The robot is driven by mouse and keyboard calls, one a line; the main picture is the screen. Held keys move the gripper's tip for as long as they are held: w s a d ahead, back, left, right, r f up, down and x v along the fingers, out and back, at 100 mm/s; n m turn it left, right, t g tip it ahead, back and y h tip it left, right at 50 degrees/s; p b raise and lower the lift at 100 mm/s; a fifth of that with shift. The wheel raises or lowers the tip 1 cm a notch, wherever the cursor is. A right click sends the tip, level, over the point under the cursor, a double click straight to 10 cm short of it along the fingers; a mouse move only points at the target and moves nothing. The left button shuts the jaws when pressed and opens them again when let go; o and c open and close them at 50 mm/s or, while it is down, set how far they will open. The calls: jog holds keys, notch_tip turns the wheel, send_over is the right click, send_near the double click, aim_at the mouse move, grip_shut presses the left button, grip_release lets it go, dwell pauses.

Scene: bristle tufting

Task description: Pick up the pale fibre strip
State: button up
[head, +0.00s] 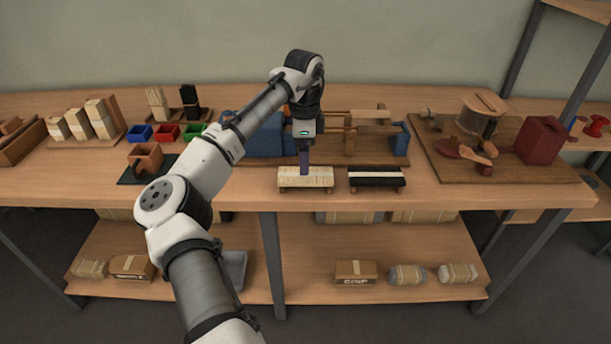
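The pale fibre strip (318,177) lies along a small wooden stand near the front edge of the workbench, right of the middle of my arm. My gripper (304,172) points straight down over the strip, just left of its centre. Its narrow dark fingers reach the strip's top in the picture. I cannot tell whether they touch it, or whether they are open or shut.
A similar stand with a dark strip (377,175) sits close on the right. A blue machine (265,143) stands behind. A wooden board (520,172) with a red block (541,140) is at the right. Small coloured bins (167,132) are at the left.

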jog(key=shift+s+f+p, duration=0.15)
jog(key=shift+f+p, duration=0.35)
jog(key=shift+f, duration=2.1)
jog(key=c, duration=1.1)
jog(key=shift+r, duration=0.1)
